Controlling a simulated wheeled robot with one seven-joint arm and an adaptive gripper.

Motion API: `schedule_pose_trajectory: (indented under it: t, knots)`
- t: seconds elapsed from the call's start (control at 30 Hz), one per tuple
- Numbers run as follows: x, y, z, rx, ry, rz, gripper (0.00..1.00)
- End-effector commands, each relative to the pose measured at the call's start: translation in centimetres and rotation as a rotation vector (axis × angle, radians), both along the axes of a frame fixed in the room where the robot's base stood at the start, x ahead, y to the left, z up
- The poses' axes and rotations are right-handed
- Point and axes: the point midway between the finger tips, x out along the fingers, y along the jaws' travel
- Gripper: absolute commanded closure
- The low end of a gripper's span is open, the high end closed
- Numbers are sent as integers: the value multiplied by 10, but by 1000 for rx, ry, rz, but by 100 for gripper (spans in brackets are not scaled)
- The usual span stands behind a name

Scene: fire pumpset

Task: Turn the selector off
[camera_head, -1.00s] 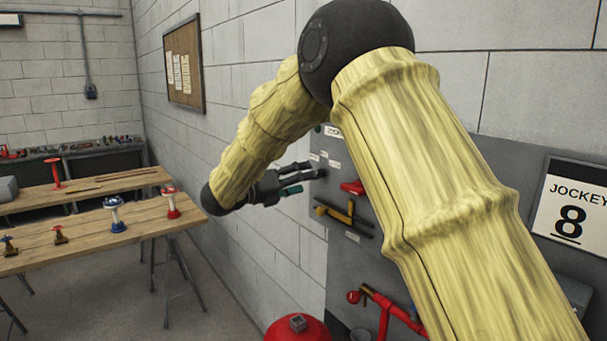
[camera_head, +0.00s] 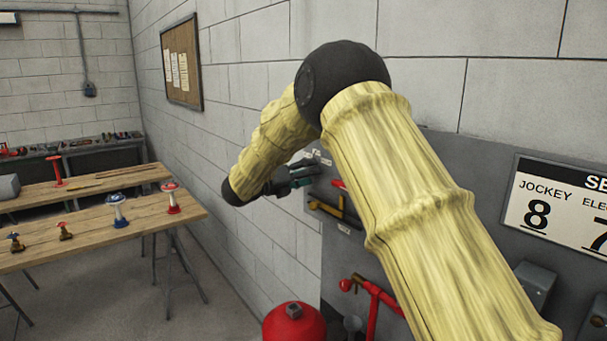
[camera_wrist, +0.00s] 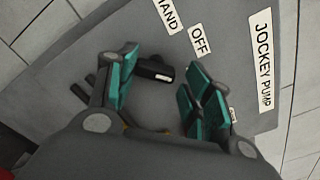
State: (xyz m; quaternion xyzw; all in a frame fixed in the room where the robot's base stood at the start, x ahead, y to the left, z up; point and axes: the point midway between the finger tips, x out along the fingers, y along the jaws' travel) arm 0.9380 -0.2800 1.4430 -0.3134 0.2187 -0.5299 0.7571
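The selector is a black knob (camera_wrist: 153,69) with a white mark at one end, on the grey panel (camera_wrist: 222,22) in the wrist view. An OFF label (camera_wrist: 200,39) and a HAND label (camera_wrist: 168,14) are above it. Another small label is mostly hidden behind the right finger. My gripper (camera_wrist: 160,80) is open, with its teal finger pads on either side of the knob. I cannot tell whether they touch it. In the head view my gripper (camera_head: 292,180) is at the panel's left edge, and my arm hides much of the panel.
A JOCKEY PUMP label (camera_wrist: 264,62) is at the right of the panel. Below my gripper in the head view are a yellow handle (camera_head: 333,208), red pipework (camera_head: 372,298) and a red vessel (camera_head: 294,325). A wooden bench (camera_head: 95,230) with valves stands left.

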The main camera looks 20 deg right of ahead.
Motion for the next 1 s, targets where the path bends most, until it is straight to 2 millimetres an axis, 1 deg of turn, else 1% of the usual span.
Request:
schedule_pose_trajectory:
  t: [0.03,0.1,0.23,0.27,0.3,0.4,0.67,1.0]
  knots:
    - [1,-2,1,-2,-3,-4,74]
    - [2,-2,1,-2,-3,-3,85]
    - [3,-2,1,-3,-3,-2,85]
    - [3,14,1,-3,-4,0,85]
    - [3,7,1,-3,-3,-1,85]
    - [3,2,1,-4,2,-1,85]
    - [3,-1,-2,-32,75,-1,85]
    - [3,-3,-2,-119,312,-4,85]
